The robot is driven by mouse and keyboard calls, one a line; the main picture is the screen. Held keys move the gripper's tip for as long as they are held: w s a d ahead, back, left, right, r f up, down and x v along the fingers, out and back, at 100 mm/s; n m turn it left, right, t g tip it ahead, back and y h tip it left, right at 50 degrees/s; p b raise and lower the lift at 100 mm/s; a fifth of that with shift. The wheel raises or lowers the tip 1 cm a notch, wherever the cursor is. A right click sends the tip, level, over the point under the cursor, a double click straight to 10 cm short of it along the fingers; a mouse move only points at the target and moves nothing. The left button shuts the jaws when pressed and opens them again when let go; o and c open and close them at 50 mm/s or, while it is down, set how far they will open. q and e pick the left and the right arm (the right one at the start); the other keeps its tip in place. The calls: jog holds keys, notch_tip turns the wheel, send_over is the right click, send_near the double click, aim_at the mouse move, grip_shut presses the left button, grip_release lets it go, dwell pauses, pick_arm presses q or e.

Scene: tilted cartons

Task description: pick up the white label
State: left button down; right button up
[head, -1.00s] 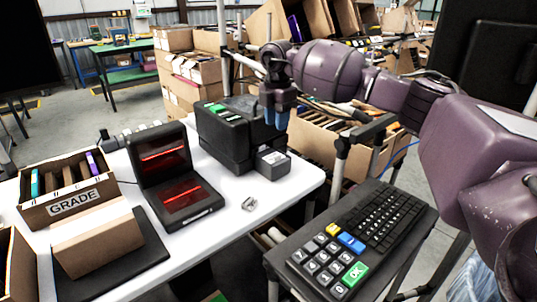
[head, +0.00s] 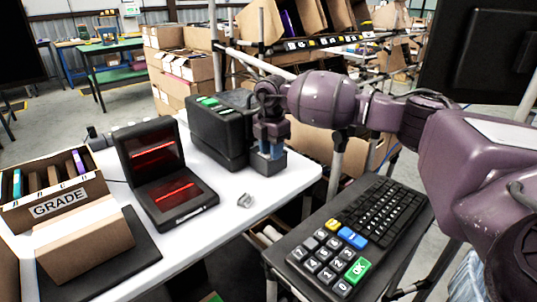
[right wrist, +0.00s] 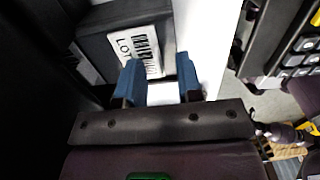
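The white label (right wrist: 146,50), printed with "LOT" and a barcode, shows in the right wrist view on the dark front block (head: 267,166) of the black printer (head: 218,130). My right gripper (head: 270,152) points down over this block, and in the head view it hides the label. In the right wrist view the blue fingertips (right wrist: 160,78) are apart, with the label's lower end between or just beyond them. Nothing is held between them. I cannot tell whether the fingers touch the label. My left gripper is not in view.
A small crumpled pale piece (head: 245,200) lies on the white table (head: 240,224). A scanner with red-lit panels (head: 178,190) stands left of the printer. A "GRADE" carton (head: 55,205) is at the left. A large keypad (head: 352,235) is at the front right.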

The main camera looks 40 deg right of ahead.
jog(key=shift+r, duration=0.1)
grip_shut()
jog(key=shift+r, duration=0.1)
